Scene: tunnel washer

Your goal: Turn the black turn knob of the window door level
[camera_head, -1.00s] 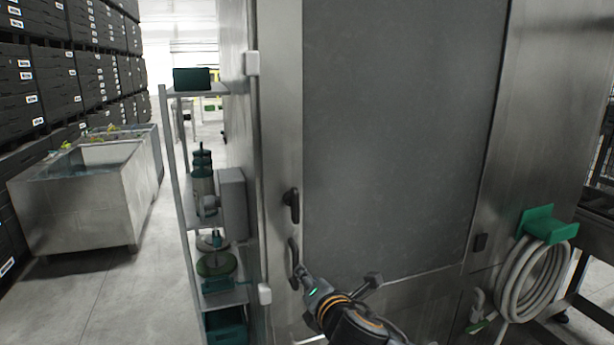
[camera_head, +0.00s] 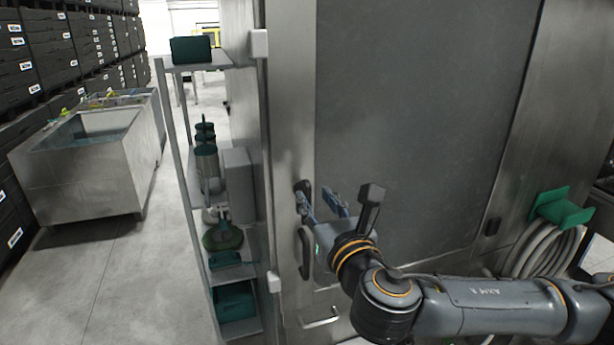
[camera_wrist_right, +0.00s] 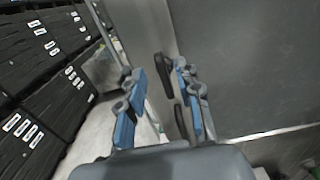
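The window door (camera_head: 420,100) is a large metal door with a dark grey panel. Its black turn knob (camera_head: 303,186) sits at the left edge of the door, partly hidden behind a finger of my right gripper (camera_head: 322,203). In the right wrist view the knob (camera_wrist_right: 164,74) shows as a dark elongated shape between the open fingers (camera_wrist_right: 158,76), beyond them. It looks upright rather than level. The right gripper is open and empty; I cannot tell whether a finger touches the knob. My left gripper is not in view.
A dark curved door handle (camera_head: 304,252) is just below the knob. A metal shelf (camera_head: 190,150) with bottles and boxes stands left of the door. A green hose holder (camera_head: 562,207) with a coiled hose is at right. Floor (camera_head: 120,270) is free at left.

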